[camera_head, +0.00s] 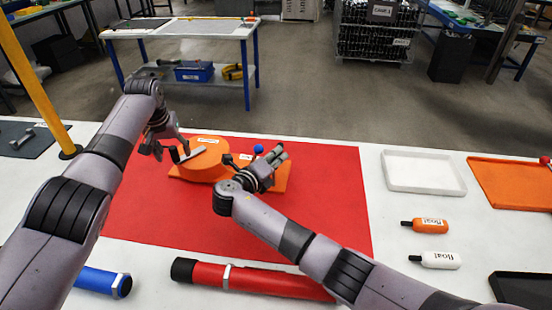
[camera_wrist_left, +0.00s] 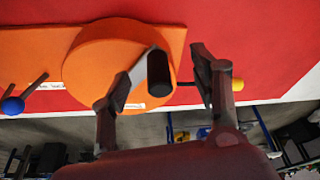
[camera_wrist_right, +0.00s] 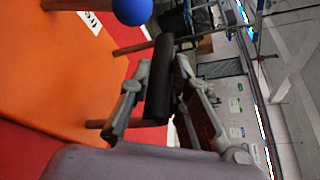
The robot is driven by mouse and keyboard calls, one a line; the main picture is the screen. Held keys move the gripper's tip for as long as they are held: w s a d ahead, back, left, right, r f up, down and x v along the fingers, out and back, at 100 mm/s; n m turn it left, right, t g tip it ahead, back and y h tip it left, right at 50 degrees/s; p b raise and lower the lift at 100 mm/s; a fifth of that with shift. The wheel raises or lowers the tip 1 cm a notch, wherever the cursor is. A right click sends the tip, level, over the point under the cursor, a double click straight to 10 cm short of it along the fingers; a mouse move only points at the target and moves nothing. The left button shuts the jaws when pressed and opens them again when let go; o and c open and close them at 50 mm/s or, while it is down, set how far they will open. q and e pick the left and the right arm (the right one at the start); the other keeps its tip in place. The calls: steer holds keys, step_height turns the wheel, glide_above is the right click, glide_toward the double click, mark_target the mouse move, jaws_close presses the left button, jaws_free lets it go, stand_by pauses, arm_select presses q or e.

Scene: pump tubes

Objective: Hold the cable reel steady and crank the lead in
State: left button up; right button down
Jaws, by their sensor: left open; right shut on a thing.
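The cable reel (camera_head: 203,163) is an orange drum on an orange base plate, which lies on a red mat. A grey crank arm (camera_wrist_left: 142,68) with an upright black knob (camera_wrist_left: 159,72) sits on the drum. My left gripper (camera_head: 163,152) is open at the crank, its fingers on either side of the knob and apart from each other in the left wrist view. My right gripper (camera_head: 271,162) is shut on a black bar-shaped handle (camera_wrist_right: 158,82) at the base plate's right end.
A blue ball (camera_head: 258,149) on a stick stands near my right gripper. A red tube (camera_head: 265,282) and a blue tube (camera_head: 103,281) lie in front. Orange and white floats (camera_head: 430,226), a white tray (camera_head: 423,188) and an orange tray (camera_head: 508,205) are on the right.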

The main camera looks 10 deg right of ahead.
arm_select(q)
steer(key=shift+v, duration=2.65)
steer(key=shift+c, duration=0.2)
steer(key=shift+c, duration=0.7)
steer(key=shift+s+d+r+t, duration=0.2)
steer(key=shift+d+t, duration=0.2)
steer(key=shift+d, duration=0.15)
steer(key=shift+c, duration=1.3)
steer(key=shift+s+d+r+n+t, duration=0.5)
steer(key=shift+s+d+r+t, duration=0.2)
steer(key=shift+d+r, duration=0.15)
steer(key=c, duration=0.4)
steer(key=shift+s+d+r+n+t, duration=0.3)
steer(key=shift+s+r, duration=0.15)
steer(key=c, duration=0.4)
steer(key=shift+f, duration=0.2)
jaws_close()
steer(key=shift+f, duration=4.2)
